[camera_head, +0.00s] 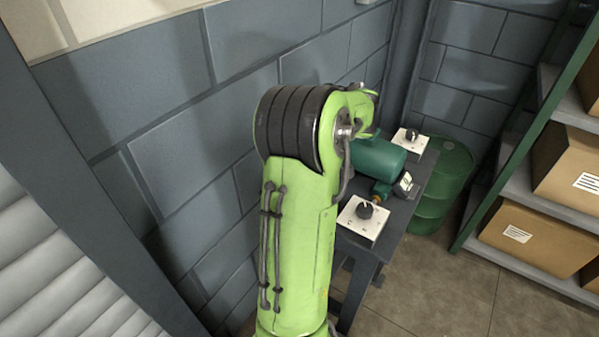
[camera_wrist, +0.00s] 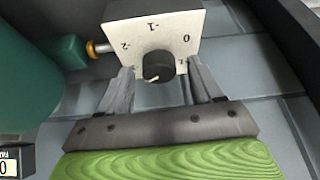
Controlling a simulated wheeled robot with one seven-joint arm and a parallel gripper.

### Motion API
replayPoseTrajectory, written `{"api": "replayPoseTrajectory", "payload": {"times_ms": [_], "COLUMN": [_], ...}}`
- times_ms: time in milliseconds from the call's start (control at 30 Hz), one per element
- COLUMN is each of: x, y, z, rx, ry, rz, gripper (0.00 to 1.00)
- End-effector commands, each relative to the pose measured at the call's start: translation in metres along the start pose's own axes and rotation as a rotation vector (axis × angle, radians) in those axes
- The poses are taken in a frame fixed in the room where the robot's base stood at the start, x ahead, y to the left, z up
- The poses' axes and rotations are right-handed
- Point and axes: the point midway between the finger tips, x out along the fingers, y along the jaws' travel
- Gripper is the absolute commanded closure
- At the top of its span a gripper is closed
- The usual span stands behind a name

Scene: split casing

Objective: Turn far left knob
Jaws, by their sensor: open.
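In the wrist view a black knob (camera_wrist: 158,66) sits on a square white dial plate (camera_wrist: 154,32) marked -2, -1, 0 and 1. Its small white mark is at its lower edge. My gripper (camera_wrist: 159,78) is open, with one grey finger on each side of the knob; contact cannot be told. In the head view my green arm hides the gripper. That view shows a near knob (camera_head: 365,210) on a white plate and a far knob (camera_head: 411,135) on another. I cannot tell whether either is the knob between my fingers.
A green cylinder (camera_head: 378,160) with a small display (camera_head: 405,183) lies on the dark bench; the cylinder (camera_wrist: 24,92) is left of my fingers in the wrist view. A green barrel (camera_head: 440,180) and shelves with cardboard boxes (camera_head: 535,238) stand to the right. A block wall (camera_head: 180,130) is behind.

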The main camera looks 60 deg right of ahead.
Motion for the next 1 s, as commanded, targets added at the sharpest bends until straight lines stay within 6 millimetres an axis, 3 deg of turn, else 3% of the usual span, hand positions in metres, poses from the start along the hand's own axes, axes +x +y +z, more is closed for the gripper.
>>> {"api": "replayPoseTrajectory", "payload": {"times_ms": [133, 233, 500, 700, 833, 1000], "x": [-0.003, -0.019, -0.099, -0.145, -0.158, -0.158], "y": [0.000, 0.001, 0.001, 0.001, 0.000, 0.000], "z": [0.000, -0.001, -0.002, -0.002, -0.001, 0.000], "rx": [0.001, 0.002, 0.002, 0.001, 0.001, 0.001], "ry": [0.000, 0.002, 0.001, 0.000, 0.000, 0.000], "rz": [0.001, 0.004, 0.006, 0.003, 0.001, 0.000], "gripper": [0.34, 0.34, 0.34, 0.34, 0.34, 0.34]}}
